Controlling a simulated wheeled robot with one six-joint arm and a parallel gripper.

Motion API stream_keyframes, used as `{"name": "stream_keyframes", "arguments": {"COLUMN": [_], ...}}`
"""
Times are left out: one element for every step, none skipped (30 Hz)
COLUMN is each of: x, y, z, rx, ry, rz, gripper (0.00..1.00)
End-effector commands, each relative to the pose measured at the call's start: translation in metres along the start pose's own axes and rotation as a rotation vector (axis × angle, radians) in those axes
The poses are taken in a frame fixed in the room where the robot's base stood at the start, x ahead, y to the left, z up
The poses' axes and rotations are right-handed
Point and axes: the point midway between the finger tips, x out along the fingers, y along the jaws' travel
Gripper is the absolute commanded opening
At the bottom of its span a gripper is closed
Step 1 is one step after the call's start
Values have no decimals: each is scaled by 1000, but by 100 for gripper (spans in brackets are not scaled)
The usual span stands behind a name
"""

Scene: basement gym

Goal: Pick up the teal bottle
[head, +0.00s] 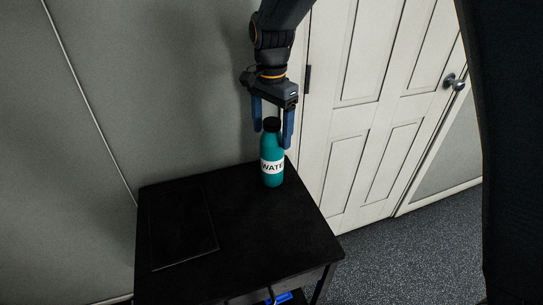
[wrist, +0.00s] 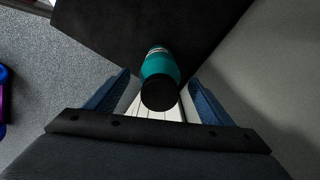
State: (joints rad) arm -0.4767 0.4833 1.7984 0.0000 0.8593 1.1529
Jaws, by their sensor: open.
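The teal bottle (head: 272,172) with a black cap and a white label stands upright near the back right corner of a black table (head: 240,256). My gripper (head: 272,138) is open and points down above the table. Its two blue fingers are on either side of the bottle's cap and neck. In the wrist view the bottle (wrist: 160,63) shows cap first, between the two fingers of my gripper (wrist: 158,92). Whether either finger touches the bottle cannot be told.
A grey wall (head: 105,90) stands behind and left of the table. A white door (head: 375,100) with a dark knob is at the right. A flat dark panel (head: 184,230) lies on the table's left part. A blue object (head: 280,298) is under the tabletop. The tabletop's front is clear.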

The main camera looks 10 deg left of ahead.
Motion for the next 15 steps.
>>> {"name": "stream_keyframes", "arguments": {"x": [6, 11, 16, 21, 25, 29, 32, 34, 36, 38, 38, 38, 38, 38, 38], "y": [2, 2, 2, 2, 2, 1, 1, 1, 1, 1, 1, 0, 0, 0, 0], "z": [0, 0, 0, 0, 1, 1, 1, 1, 1, 1, 1, 2, 2, 2, 2], "rx": [0, 0, 0, -1, -1, -2, -2, -2, -3, -3, -3, -4, -4, -5, -5], "ry": [-2, -2, -2, -2, -2, -2, -1, -1, -1, -1, -1, -1, 0, 0, 0], "rz": [4, 5, 5, 4, 5, 3, 2, 2, 2, 2, 2, 1, 1, 1, 1], "gripper": [75, 75, 75, 75, 75, 75, 75, 75, 75, 75, 75, 75, 75, 75, 75]}}
